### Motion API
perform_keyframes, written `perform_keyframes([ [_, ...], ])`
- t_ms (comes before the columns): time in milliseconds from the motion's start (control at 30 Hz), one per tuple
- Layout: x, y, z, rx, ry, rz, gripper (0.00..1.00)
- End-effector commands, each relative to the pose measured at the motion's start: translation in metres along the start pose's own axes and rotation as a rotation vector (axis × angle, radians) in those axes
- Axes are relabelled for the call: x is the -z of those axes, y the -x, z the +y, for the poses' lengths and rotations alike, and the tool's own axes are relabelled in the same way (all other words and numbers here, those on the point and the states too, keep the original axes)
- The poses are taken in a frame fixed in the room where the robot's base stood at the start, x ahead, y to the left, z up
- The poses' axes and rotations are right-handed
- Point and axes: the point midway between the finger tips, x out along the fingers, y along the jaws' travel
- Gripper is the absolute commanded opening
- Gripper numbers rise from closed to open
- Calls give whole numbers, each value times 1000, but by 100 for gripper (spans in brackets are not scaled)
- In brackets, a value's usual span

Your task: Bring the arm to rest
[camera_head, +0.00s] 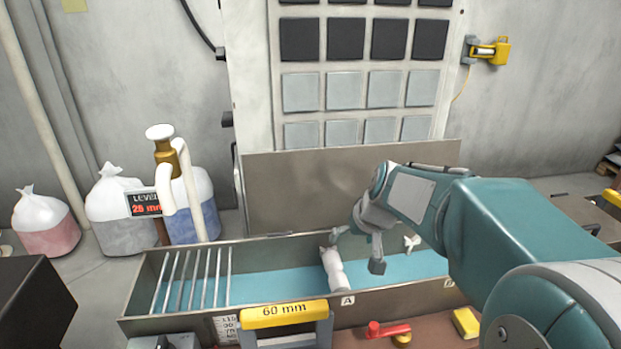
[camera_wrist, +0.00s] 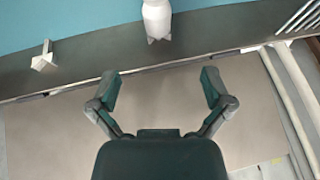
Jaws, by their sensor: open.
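My gripper (camera_head: 357,250) hangs over the long metal trough in the head view, its fingers pointing down and spread. In the wrist view my gripper (camera_wrist: 160,78) is open, with nothing between its fingers. A white rounded body (camera_head: 334,270) is in the trough just left of and below the fingers. The same white body shows at the top of the wrist view (camera_wrist: 157,18), beyond the fingertips and apart from them. No copper spool can be made out.
The trough (camera_head: 190,322) holds blue liquid, with a metal rack (camera_head: 195,277) at its left. A small white piece (camera_head: 411,243) is at its back right. A yellow "60 mm" handle (camera_head: 285,313) and red valve (camera_head: 388,329) sit in front. A tall panel (camera_head: 350,165) stands behind.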

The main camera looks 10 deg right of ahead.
Motion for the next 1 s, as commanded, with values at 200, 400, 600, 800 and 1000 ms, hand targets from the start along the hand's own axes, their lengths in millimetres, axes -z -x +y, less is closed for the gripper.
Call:
perform_keyframes([
  [200,-23,26,-12,-19,19,7,100],
  [400,-58,54,-23,-48,39,14,100],
  [600,-95,78,-30,-80,56,26,100],
  [800,-133,95,-33,-114,70,41,100],
  [1000,-170,107,-32,-149,79,61,100],
])
